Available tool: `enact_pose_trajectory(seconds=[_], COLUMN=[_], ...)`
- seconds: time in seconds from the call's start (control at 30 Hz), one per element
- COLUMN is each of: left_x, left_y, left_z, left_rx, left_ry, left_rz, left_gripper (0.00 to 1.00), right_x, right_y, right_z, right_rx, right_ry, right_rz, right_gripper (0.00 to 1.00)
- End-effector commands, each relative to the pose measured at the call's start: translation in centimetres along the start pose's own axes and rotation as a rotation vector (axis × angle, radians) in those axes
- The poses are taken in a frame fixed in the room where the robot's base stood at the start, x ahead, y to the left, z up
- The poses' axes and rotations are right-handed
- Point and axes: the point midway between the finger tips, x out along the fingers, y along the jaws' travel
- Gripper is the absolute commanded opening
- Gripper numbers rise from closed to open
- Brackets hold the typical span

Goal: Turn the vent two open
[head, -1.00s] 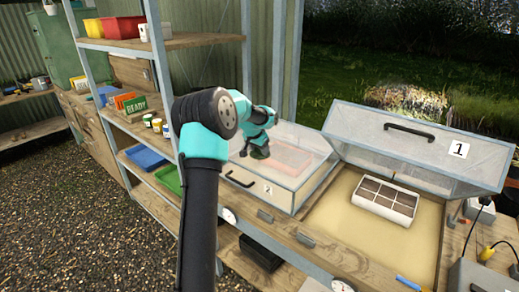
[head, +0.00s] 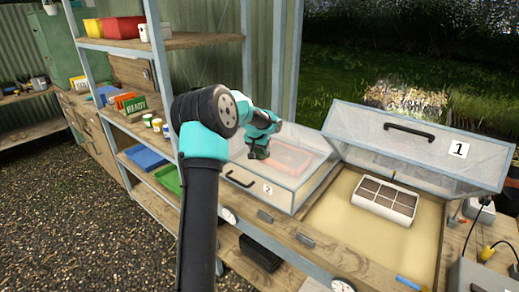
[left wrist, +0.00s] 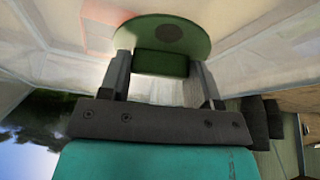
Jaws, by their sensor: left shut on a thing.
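Box two (head: 290,203) is closed under its clear lid, with the label 2 and a dark handle on its front. Its vent (left wrist: 190,33) shows in the left wrist view as a round green disc with a green grip block standing on it. My left gripper (left wrist: 160,66) is shut on that block, one finger on each side. In the head view my left gripper (head: 258,150) is over the lid of box two, and the vent is mostly hidden there. My right gripper is in neither view.
Box one (head: 480,172) stands to the right with its lid raised and a white seed tray (head: 384,212) inside. Shelves (head: 195,40) with bins and small pots rise at the left. Cables and grey boxes crowd the bench's right end.

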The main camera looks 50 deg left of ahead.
Motion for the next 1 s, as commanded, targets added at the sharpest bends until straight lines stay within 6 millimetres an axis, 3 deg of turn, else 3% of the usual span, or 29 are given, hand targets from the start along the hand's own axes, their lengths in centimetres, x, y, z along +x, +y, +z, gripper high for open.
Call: enact_pose_trajectory(seconds=[1.0], left_x=[0.06], left_y=[0.34], left_z=[-0.13], left_rx=[-0.769], left_ry=[-0.001], left_rz=[-0.321], left_gripper=[0.34], right_x=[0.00], right_y=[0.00], right_z=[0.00], right_rx=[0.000], right_ry=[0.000], right_rz=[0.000], right_gripper=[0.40])
